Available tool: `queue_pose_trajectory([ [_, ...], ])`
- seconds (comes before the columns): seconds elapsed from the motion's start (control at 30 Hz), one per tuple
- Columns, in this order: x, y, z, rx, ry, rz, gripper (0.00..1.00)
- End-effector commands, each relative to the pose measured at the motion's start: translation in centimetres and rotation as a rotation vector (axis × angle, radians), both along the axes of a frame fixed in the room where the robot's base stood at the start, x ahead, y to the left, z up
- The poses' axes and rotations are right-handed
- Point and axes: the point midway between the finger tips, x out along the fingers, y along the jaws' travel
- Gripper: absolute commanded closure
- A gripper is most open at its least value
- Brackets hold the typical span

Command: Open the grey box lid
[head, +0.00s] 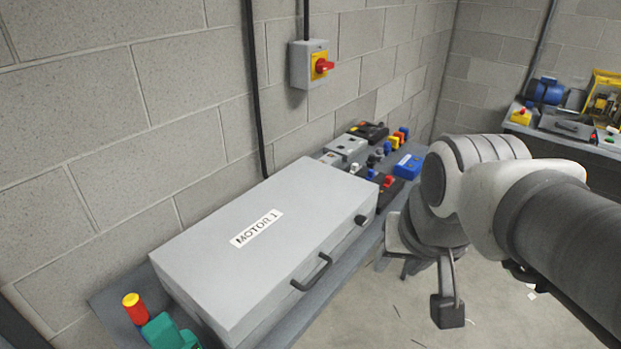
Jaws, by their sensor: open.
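The grey box (312,230) is long and flat and lies on a dark bench against the block wall. Its lid is closed and carries a white label reading MOTOR 1. A dark handle (312,274) sits on its front face, and a small dark knob (361,220) is near the right end of that face. My gripper (446,312) hangs at the end of my arm, in front of the bench and to the right of the box, apart from it. One finger shows clearly, pointing down; the rest is hidden behind my wrist. It is open, with nothing seen in it.
A red and yellow button (134,308) and a green part (168,333) stand left of the box. Several small devices and a blue tray (408,166) lie beyond its right end. A switch box (310,64) is on the wall. The floor in front is mostly clear.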

Motion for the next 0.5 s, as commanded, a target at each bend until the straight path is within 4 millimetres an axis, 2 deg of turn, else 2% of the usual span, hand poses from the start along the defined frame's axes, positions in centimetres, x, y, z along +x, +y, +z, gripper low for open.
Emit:
queue_pose_trajectory([
  [0.03, 1.1, 0.5, 0.5, 0.014, 0.022, -0.028, 0.54],
  [0.17, 3.8, 2.1, 0.6, 0.065, 0.072, -0.113, 0.54],
  [0.3, 6.6, 4.0, 0.2, 0.127, 0.138, -0.215, 0.54],
  [0.5, 9.7, 6.7, -0.8, 0.221, 0.252, -0.37, 0.54],
])
